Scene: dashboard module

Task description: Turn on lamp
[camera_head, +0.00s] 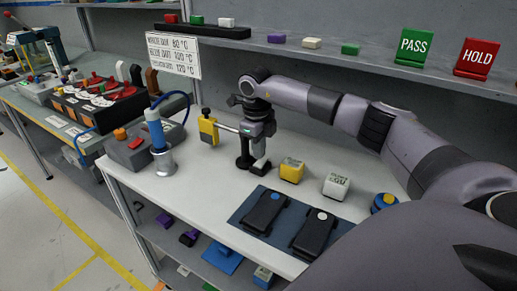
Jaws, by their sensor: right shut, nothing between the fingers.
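My right arm comes in from the right, and its dark gripper (253,161) points down over the white bench. It is shut, with nothing seen between the fingers. Its tips are close to a small black block with a light top (260,167); I cannot tell if they touch. Just left of the gripper, a yellow piece on a dark post (208,128) has a silver rod running toward the gripper. No part is clearly recognisable as a lamp, and no glow shows. The gripper hides part of what stands behind it. My left gripper is not in view.
Left are a grey box with a red button (128,147) and a blue iron in a stand (156,133). Black modules (264,211) lie on a dark mat in front.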

